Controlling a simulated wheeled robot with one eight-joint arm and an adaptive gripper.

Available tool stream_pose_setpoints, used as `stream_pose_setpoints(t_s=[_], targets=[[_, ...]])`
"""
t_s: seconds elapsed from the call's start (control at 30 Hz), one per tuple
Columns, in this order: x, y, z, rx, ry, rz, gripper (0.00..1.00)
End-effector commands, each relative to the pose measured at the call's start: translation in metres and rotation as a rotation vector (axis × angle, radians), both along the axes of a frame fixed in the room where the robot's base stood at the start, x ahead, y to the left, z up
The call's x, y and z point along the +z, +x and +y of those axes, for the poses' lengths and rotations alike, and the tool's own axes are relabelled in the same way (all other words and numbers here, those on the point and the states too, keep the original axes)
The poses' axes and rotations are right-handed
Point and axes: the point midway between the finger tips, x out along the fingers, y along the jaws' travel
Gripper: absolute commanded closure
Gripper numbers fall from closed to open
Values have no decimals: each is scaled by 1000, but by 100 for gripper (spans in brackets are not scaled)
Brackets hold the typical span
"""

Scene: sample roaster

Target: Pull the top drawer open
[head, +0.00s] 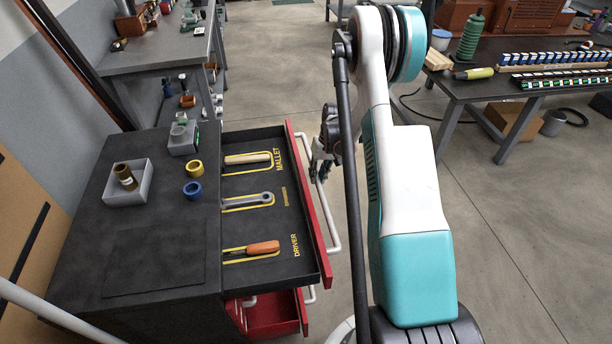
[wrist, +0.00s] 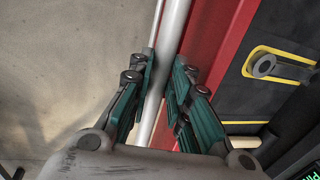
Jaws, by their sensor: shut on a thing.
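The top drawer (head: 284,213) of the black cabinet stands well open, with its red front (head: 307,200) facing right. A mallet (head: 247,159), a spanner (head: 246,202) and an orange-handled driver (head: 250,249) lie in yellow-outlined places inside it. A white bar handle (head: 330,222) runs along the drawer front. My gripper (head: 318,172) is at the far half of this handle, partly hidden by my arm. In the wrist view, the teal fingers of my gripper (wrist: 163,88) are on either side of the white handle (wrist: 173,35), shut on it.
A lower red drawer (head: 270,318) is also partly out. The cabinet top (head: 150,245) bears a grey tray (head: 110,190) with a brown bottle, plus yellow (head: 194,168) and blue (head: 193,190) rings. A workbench (head: 465,85) stands at the right. The floor (head: 480,270) right of the drawer is clear.

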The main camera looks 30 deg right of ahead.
Motion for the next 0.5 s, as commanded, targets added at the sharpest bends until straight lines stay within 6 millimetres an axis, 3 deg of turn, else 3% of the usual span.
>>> stream_pose_setpoints(t_s=[0.5], targets=[[0,-3,-8,1,0,0,100]])
